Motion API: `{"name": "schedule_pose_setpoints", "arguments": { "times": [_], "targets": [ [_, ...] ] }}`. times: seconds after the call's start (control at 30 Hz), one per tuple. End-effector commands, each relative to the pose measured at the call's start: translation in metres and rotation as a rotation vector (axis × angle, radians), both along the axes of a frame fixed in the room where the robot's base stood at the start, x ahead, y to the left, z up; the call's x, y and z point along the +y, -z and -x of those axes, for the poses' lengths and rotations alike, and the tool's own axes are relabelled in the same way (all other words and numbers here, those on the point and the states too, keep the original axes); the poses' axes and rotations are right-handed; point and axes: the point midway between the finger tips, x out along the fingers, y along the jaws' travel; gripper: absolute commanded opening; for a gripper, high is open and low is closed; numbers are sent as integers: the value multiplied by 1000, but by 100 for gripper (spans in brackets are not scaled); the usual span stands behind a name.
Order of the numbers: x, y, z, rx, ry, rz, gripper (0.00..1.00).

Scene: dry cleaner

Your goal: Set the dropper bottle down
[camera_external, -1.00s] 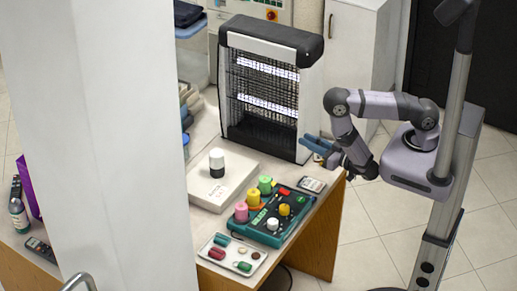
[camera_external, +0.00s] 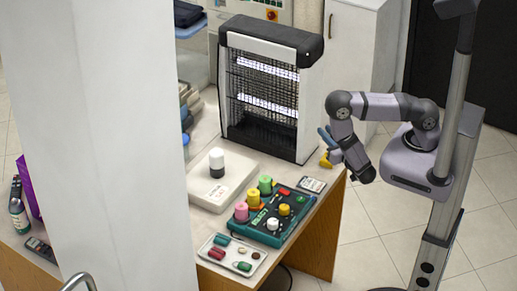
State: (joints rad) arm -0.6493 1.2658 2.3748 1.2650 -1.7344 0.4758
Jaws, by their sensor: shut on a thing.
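My gripper (camera_external: 328,146), with blue fingers, is at the right end of the counter, in front of the heater's right side. It is shut on a small amber-yellow thing (camera_external: 325,160), which shows just below the fingers. This appears to be the dropper bottle, but it is small and partly hidden by the gripper. It is close to the counter's right edge. I cannot tell whether it touches the counter top (camera_external: 308,173).
A black-and-white heater (camera_external: 262,95) stands behind. A white box (camera_external: 207,190) bears a dark-and-white cylinder (camera_external: 217,163). A teal device (camera_external: 262,228) with coloured knobs, a small dark card-like item (camera_external: 312,185) and a white tray (camera_external: 219,267) crowd the counter. A pillar (camera_external: 105,150) blocks the left.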

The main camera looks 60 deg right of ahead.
Motion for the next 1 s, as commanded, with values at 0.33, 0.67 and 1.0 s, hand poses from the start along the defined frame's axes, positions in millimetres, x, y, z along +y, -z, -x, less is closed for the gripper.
{"name": "schedule_pose_setpoints", "arguments": {
  "times": [0.33,0.67,1.0],
  "targets": [
    [28,-2,-3,2,-76,1,0],
    [24,-2,-3,2,-64,1,0],
    [-10,7,-1,4,2,3,0]
  ]
}}
